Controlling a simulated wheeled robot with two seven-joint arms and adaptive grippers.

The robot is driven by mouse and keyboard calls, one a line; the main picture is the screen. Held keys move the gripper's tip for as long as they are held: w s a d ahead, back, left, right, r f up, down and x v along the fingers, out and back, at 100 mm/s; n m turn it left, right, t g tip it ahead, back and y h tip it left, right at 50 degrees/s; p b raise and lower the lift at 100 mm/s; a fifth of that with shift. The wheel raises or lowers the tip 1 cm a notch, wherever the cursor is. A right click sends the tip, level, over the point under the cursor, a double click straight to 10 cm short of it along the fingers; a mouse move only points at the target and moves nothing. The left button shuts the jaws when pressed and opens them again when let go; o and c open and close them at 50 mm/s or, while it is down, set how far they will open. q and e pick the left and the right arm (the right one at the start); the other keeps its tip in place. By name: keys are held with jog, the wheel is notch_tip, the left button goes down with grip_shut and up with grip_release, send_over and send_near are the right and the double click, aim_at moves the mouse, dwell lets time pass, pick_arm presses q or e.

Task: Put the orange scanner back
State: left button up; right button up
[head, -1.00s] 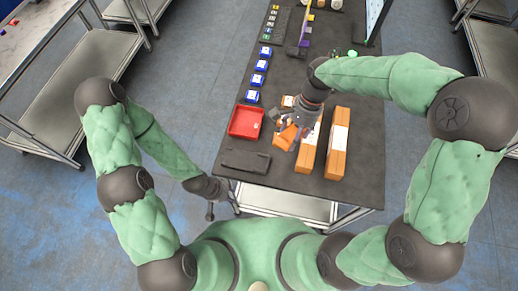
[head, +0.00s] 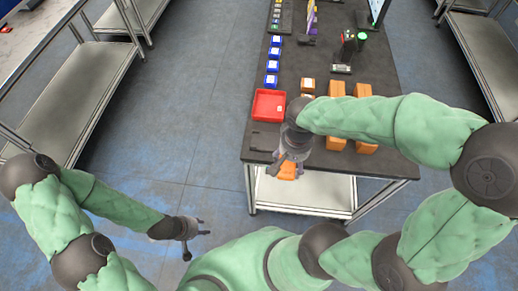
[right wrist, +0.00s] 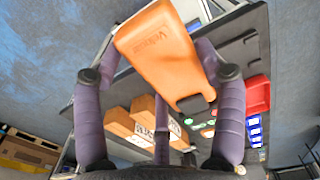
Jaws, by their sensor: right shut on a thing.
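The orange scanner (head: 287,173) is held in my right gripper (head: 287,158), at the front edge of the dark table (head: 325,162) in the head view. In the right wrist view, the scanner (right wrist: 160,50) sits tilted between the purple fingers of my right gripper (right wrist: 160,85), its lettered face showing. A flat black holder-like piece (head: 264,141) lies at the table's front left, just left of my right gripper. My left gripper (head: 198,240) is empty with fingers spread, over the floor left of the table.
A red tray (head: 269,104) stands behind the black piece. Orange boxes (head: 335,144) stand to the right, partly hidden by my right arm. Several blue boxes (head: 274,54) line the left edge. A device with a green light (head: 362,36) is farther back. Metal shelves (head: 75,90) stand left.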

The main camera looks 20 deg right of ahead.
jog(key=w+f, duration=0.1)
jog(key=w, duration=0.2)
jog(key=w+d+f, duration=0.1)
jog(key=w, duration=0.2)
jog(key=w+f+b, duration=0.1)
jog(key=w+f, duration=0.1)
jog(key=shift+w+d+f, duration=0.1)
jog(key=shift+w+d, duration=0.3)
jog(key=b, duration=0.1)
send_near(277, 145)
jog(key=s+f, duration=0.1)
jog(key=s+a+f, duration=0.1)
jog(key=shift+s+a+f, duration=0.1)
jog(key=shift+s+a, duration=0.1)
jog(key=shift+s, duration=0.1)
jog(key=shift+w+d+f, duration=0.1)
jog(key=shift+w+f, duration=0.3)
jog(key=shift+f, duration=0.1)
jog(key=shift+f+b, duration=0.4)
jog(key=shift+f, duration=1.15)
jog(key=shift+f, duration=0.1)
jog(key=o, duration=1.3)
jog(key=shift+o, duration=0.2)
